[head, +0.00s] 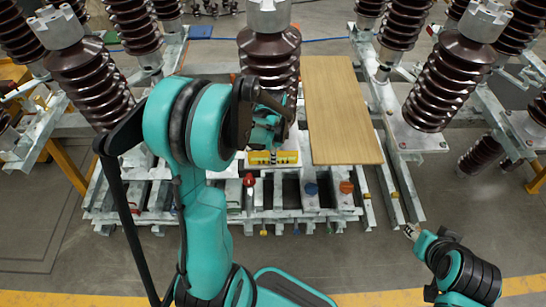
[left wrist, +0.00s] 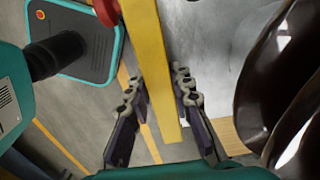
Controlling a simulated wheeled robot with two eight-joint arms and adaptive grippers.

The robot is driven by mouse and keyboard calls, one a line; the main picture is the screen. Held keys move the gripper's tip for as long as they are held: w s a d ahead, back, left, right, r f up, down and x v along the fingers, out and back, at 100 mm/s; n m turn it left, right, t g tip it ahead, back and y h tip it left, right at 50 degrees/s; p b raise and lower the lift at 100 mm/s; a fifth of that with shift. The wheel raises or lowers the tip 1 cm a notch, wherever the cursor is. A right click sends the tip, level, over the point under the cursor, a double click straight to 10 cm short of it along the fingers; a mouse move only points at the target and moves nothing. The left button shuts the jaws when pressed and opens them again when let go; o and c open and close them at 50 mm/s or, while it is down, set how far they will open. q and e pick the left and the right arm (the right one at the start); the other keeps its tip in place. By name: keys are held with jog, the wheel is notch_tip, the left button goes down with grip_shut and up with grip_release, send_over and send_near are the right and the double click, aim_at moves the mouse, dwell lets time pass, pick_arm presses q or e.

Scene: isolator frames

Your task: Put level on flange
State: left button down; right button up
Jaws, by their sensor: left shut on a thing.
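The yellow level (head: 287,157) is a bar in front of the middle brown insulator (head: 270,62), low over the grey metal frame. My left gripper (head: 272,151) is shut on it. In the left wrist view the level (left wrist: 153,50) runs between the two fingers of the gripper (left wrist: 158,92), beside a grey metal surface (left wrist: 205,45) and the brown insulator sheds (left wrist: 268,75). I cannot tell whether the level touches that surface. The middle insulator's lower flange is mostly hidden by my left arm. My right gripper (head: 411,232) is at the lower right, apart from the frame; its fingers are too small to judge.
A wooden board (head: 342,110) lies to the right of the middle insulator. Other brown insulators stand on both sides, such as the left one (head: 92,82) and right one (head: 440,85).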

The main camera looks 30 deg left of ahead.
pick_arm(q)
jog(key=c, duration=1.8)
grip_release()
jog(key=shift+f, duration=0.15)
jog(key=o, duration=0.5)
jog(key=shift+c, duration=0.2)
jog(key=shift+r, duration=0.2)
